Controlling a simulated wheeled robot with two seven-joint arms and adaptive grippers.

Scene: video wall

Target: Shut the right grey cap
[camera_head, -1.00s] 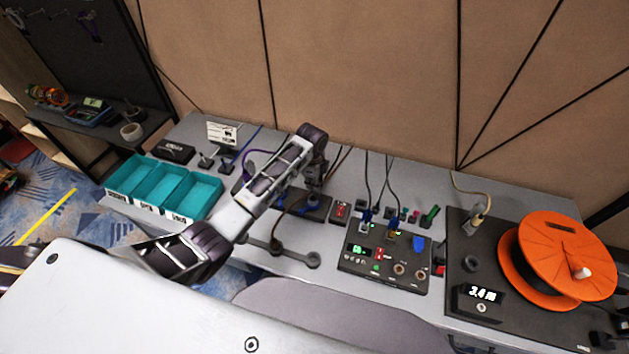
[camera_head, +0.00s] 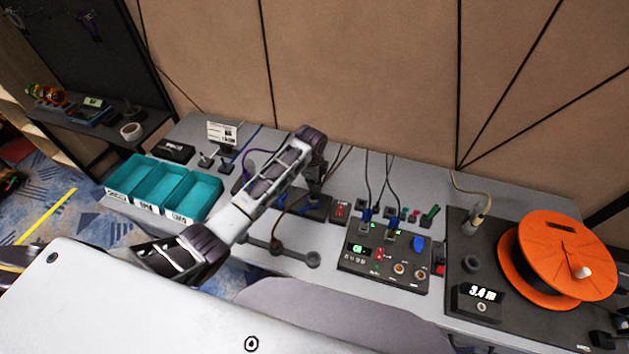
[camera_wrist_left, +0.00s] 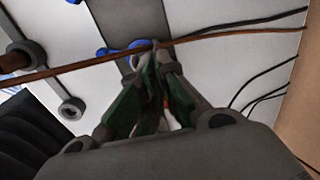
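My left gripper (camera_head: 314,194) points down over the right part of a dark plate (camera_head: 322,213) with blue pieces on the table. In the left wrist view, its dark green fingers (camera_wrist_left: 156,60) come together at the tips, with nothing clearly held. The tips are over or against the dark plate (camera_wrist_left: 130,20), beside a blue piece (camera_wrist_left: 125,49) and a brown cable (camera_wrist_left: 80,66). I cannot make out the right grey cap; the gripper and cable hide that spot. My right gripper is not in view.
A grey bar with round ends (camera_head: 313,260) lies in front of the plate. A red-marked switch (camera_head: 340,210) and a panel with lit displays (camera_head: 385,262) stand to the right. Teal bins (camera_head: 190,197) are left; an orange reel (camera_head: 562,255) is far right. Cables cross the area.

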